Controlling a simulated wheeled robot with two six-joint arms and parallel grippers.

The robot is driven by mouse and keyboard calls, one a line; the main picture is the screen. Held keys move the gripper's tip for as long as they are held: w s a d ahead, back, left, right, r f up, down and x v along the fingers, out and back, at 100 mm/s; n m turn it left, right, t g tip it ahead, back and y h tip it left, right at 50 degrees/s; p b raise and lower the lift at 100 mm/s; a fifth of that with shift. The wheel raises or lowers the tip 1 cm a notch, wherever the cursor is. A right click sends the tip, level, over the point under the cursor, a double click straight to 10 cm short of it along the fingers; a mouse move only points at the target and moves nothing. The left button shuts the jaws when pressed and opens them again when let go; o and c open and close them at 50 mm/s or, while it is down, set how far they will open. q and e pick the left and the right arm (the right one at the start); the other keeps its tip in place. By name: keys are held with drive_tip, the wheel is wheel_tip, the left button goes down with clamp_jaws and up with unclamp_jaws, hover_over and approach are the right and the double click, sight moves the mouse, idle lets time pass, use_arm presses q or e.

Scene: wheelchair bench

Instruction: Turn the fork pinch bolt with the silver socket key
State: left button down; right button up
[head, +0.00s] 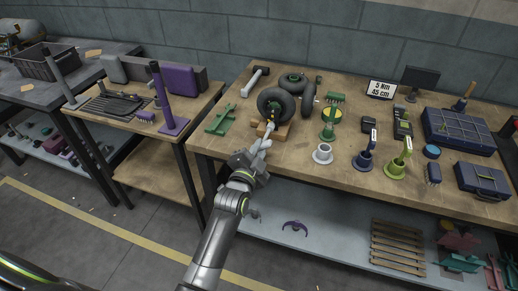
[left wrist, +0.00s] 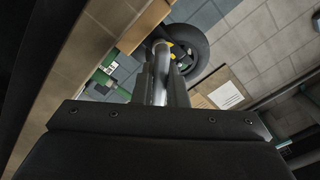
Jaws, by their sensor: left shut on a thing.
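My left gripper (head: 263,149) is shut on the silver socket key (head: 268,129), which points away from it toward the caster wheel. In the left wrist view the key's silver shaft (left wrist: 160,76) stands between the two fingers. The dark caster wheel (head: 268,99) stands at a wooden block (head: 281,131) on the bench; it also shows in the left wrist view (left wrist: 197,40). A small yellow part (left wrist: 178,53) shows by the wheel near the key's far end. The fork pinch bolt itself is too small or hidden, and I cannot tell whether the key touches it.
A green stand (head: 219,119) lies left of the wheel. The bench's front strip (head: 290,167) is fairly clear.

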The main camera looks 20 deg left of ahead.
use_arm(q)
drive_tip(key=shift+r+m, duration=0.1)
drive_tip(key=shift+m, duration=1.6)
